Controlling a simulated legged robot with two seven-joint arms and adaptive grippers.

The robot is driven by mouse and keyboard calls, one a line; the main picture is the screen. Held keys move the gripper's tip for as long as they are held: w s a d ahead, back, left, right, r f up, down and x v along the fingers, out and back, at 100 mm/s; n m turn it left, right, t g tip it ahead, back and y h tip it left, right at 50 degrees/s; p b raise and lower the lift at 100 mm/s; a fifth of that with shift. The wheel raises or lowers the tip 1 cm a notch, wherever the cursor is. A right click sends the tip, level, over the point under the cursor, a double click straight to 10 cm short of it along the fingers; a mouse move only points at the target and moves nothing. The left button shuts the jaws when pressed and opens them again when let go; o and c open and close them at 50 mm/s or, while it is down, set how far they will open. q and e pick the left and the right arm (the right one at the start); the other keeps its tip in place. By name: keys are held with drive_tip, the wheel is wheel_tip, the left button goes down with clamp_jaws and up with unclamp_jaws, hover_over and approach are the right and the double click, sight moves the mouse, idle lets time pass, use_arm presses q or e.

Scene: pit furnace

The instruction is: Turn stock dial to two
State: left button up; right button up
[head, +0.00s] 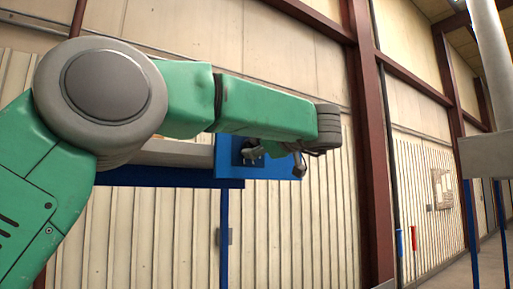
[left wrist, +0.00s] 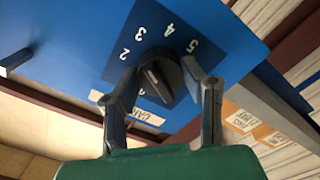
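The stock dial (left wrist: 160,76) is a dark round knob with a raised grip bar on a blue panel (left wrist: 85,50), with white numerals 2, 3, 4 and 5 around its upper side in the left wrist view. Its exact pointer setting is hard to read. My left gripper (left wrist: 158,82) is open, one dark finger on each side of the knob. The right finger is close to the knob's edge; a gap shows at the left finger. I cannot tell whether either touches. In the head view, my left gripper (head: 280,156) is at the blue box (head: 228,160), partly hidden by my arm. My right gripper is out of view.
A white label (left wrist: 146,115) sits below the dial, partly hidden by the left finger. A corrugated wall (head: 300,220) stands behind the box. A red-brown steel column (head: 372,150) rises to its right. A pale pole (head: 490,60) stands at far right.

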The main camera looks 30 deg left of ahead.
use_arm(q)
drive_tip(key=shift+f+n, duration=0.1)
drive_tip(key=shift+n, duration=0.2)
drive_tip(key=n+b, duration=0.2)
drive_tip(key=shift+f+n, duration=0.1)
drive_tip(key=shift+n, duration=0.3)
drive_tip(key=shift+n+b, duration=1.2)
drive_tip(key=shift+n, duration=0.9)
drive_tip(key=o, duration=1.1)
drive_tip(key=shift+w, duration=0.1)
drive_tip(key=shift+o, duration=0.2)
